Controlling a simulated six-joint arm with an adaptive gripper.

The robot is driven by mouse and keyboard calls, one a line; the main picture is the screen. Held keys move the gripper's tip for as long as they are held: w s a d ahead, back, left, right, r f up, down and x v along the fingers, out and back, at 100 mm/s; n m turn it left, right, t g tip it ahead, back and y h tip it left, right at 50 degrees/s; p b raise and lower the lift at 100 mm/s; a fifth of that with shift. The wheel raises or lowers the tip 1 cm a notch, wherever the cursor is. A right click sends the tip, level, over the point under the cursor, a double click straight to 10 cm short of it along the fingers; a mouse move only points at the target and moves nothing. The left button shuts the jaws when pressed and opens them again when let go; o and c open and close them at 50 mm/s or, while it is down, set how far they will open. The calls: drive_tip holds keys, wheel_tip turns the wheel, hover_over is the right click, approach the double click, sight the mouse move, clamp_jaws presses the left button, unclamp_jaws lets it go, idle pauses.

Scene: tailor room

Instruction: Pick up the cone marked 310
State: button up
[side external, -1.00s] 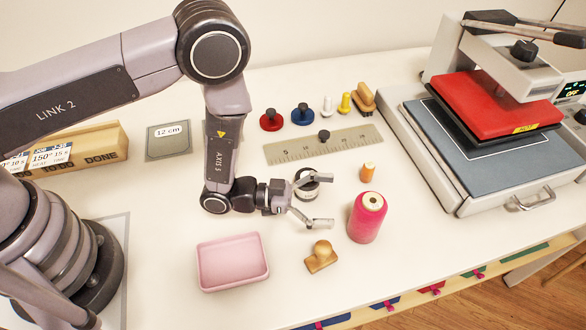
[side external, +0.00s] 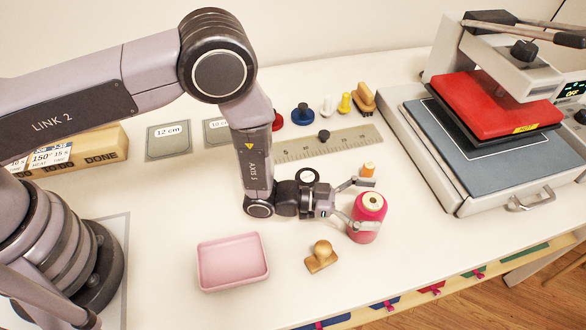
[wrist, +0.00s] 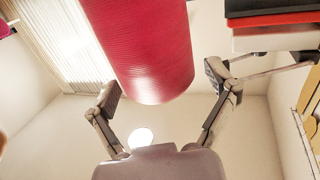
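The pink-red thread cone (side external: 376,213) stands upright on the white table in the side view. Its lower part looks large between the fingers in the wrist view (wrist: 150,50). No 310 marking is legible on it. My gripper (side external: 362,203) is open, with its fingers spread to either side of the cone. The near finger overlaps the cone in the side view. Gaps show between both fingers and the cone in the wrist view, so it is not gripped.
A small orange spool (side external: 369,167) stands just behind the far finger. A wooden-knobbed tool (side external: 321,258) lies in front, and a pink tray (side external: 233,285) is at left. A ruler (side external: 350,140) lies behind. The heat press (side external: 480,180) stands at right.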

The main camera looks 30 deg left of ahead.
drive_tip(key=c, duration=1.1)
drive_tip(key=shift+r, duration=0.15)
